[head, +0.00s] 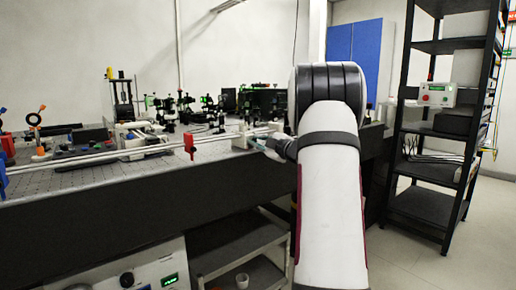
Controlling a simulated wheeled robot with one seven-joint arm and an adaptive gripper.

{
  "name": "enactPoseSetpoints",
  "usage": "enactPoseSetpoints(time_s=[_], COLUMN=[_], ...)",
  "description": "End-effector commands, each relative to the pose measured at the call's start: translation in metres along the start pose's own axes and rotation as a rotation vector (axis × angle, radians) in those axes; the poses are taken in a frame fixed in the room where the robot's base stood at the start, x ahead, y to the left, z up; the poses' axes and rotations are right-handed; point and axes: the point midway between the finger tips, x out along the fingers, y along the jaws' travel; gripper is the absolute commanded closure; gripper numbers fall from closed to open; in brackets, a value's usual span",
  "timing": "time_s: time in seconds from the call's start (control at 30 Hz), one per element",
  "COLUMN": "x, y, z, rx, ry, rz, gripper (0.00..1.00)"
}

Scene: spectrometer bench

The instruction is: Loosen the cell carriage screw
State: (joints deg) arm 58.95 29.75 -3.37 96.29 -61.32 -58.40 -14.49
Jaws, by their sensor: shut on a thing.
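My arm rises in front of the bench, and my gripper (257,143) reaches left from behind it to the front edge of the bench, at the right end of the long pale rails (90,158). A small pale carriage block (242,140) stands right beside the fingertips. The gripper is shut on a small part there, which appears to be the cell carriage screw; the screw itself is too small and too covered to make out. My wrist and forearm hide the bench to the right of the gripper.
A red upright piece (190,146) stands on the rails left of my gripper. Several black optical mounts (168,108) stand behind the rails. A dark shelf rack (424,205) stands at the right. Below the bench are a grey cart (235,247) and an instrument with a green display (130,272).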

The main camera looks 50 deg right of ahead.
Motion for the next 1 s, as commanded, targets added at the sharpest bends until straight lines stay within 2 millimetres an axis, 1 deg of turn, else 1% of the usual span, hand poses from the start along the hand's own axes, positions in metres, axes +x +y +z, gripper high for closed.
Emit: enactPoseSetpoints(time_s=[0.03,0.23,0.7,0.73,0.77,0.8,1.0], x=[-0.0001,-0.0004,-0.0007,-0.0007,-0.0006,-0.0006,-0.0002], y=[-0.0023,-0.0015,-0.0012,-0.0012,-0.0012,-0.0012,-0.0013], z=[0.0013,0.0016,0.002,0.0019,0.0019,0.0018,0.0012], rx=[-0.018,-0.063,-0.073,-0.073,-0.073,-0.072,-0.072], ry=[-0.001,-0.003,-0.004,-0.004,-0.004,-0.004,-0.002], rz=[-0.002,-0.002,-0.002,-0.002,-0.002,-0.002,-0.002], gripper=[1.0,1.0,1.0,0.83,0.76,0.67,0.66])
